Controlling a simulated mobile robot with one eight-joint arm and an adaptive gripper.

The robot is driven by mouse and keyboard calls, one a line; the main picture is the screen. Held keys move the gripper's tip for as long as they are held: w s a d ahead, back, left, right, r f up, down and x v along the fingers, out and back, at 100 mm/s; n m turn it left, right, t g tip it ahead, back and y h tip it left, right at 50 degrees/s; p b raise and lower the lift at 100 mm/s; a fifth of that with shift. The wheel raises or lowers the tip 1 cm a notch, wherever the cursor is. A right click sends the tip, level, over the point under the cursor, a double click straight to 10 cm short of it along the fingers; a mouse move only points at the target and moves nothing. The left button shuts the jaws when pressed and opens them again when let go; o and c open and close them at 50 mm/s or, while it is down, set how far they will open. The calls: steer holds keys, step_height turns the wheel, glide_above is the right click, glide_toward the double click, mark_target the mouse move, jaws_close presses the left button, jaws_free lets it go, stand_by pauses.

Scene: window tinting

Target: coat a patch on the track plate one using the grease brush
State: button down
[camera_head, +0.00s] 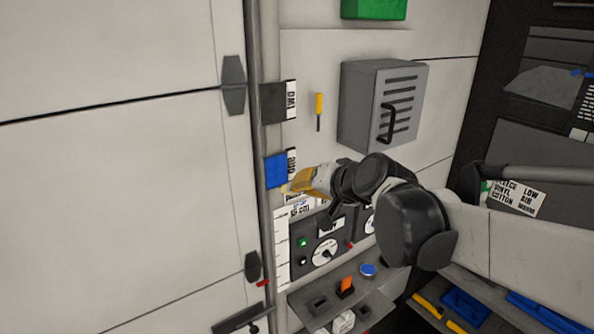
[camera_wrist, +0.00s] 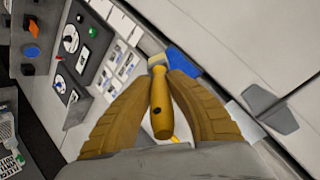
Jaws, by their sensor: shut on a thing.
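My gripper (camera_head: 294,188) is in front of the wall panel, close to the lower part of the blue plate. In the wrist view my gripper's tan fingers (camera_wrist: 162,78) are shut around a brush with a yellow-brown handle (camera_wrist: 161,105). The brush's far end points toward the blue plate (camera_wrist: 184,61); I cannot tell whether it touches. In the head view the blue plate (camera_head: 275,171) is on a vertical strip beside a white label, apparently reading ONE. The brush is not clear there. No coating can be made out on the plate.
A dark grey plate (camera_head: 272,103) with another label is above the blue one. A yellow-handled tool (camera_head: 319,105) hangs on the wall, left of a grey vented box (camera_head: 378,105). A control panel (camera_head: 322,251) and a shelf (camera_head: 340,299) with knobs are below. Dark hinges (camera_head: 233,85) stick out at left.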

steer(key=shift+s+d, duration=0.45)
steer(key=shift+s, duration=0.2)
steer(key=shift+s+d+p, duration=0.25)
steer(key=shift+s+d, duration=0.15)
steer(key=shift+s, duration=0.25)
steer(key=shift+s+d+p, duration=0.2)
steer(key=shift+s+d, duration=0.2)
steer(key=shift+s, duration=0.2)
